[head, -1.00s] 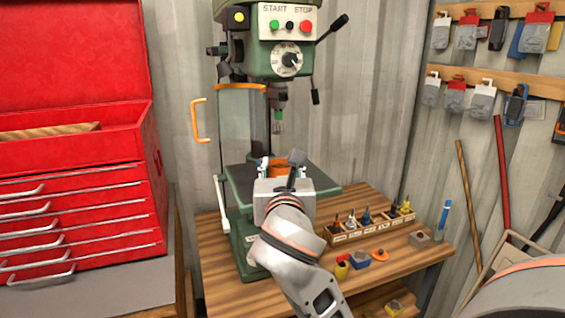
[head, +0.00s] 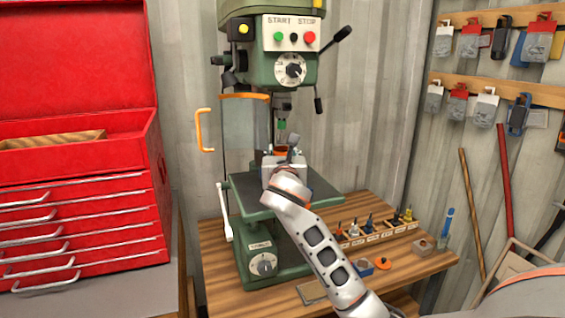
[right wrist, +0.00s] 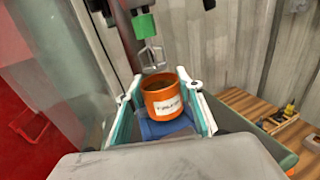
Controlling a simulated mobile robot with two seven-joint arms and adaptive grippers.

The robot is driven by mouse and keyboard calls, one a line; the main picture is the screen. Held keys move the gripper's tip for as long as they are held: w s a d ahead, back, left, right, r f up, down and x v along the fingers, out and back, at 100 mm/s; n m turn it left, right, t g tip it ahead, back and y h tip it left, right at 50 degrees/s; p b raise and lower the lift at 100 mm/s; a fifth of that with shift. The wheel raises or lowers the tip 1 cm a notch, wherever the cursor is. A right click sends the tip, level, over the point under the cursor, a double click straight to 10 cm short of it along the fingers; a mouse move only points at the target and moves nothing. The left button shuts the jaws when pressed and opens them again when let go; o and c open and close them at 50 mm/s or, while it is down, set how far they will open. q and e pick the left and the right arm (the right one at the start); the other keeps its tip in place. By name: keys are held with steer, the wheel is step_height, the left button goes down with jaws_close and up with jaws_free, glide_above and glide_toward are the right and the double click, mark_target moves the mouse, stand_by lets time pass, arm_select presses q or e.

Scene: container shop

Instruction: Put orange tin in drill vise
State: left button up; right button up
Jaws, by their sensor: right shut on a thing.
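The orange tin (right wrist: 163,99) with a white label shows in the right wrist view, open end up and slightly tilted in the picture. My right gripper (right wrist: 164,88) is shut on it, with one teal-and-white finger on each side. In the head view my right gripper (head: 283,152) is above the drill press table (head: 240,190), under the chuck (head: 282,126). Only a sliver of the tin shows there behind the gripper. A blue surface (right wrist: 165,128) lies below the tin; I cannot tell whether it is the drill vise. My left gripper is not in view.
The drill press has a clear guard (head: 243,125) with an orange handle at its left. A wooden bench (head: 385,258) holds a bit rack and small items at right. A red tool chest (head: 85,210) stands left. Tools hang on the right wall.

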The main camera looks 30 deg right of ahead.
step_height(320, 180, down, 3)
steer(key=shift+r, duration=0.2)
steer(key=shift+f, duration=0.2)
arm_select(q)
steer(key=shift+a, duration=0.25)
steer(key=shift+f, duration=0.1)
arm_select(e)
steer(key=o, duration=1.3)
steer(key=shift+f, duration=0.15)
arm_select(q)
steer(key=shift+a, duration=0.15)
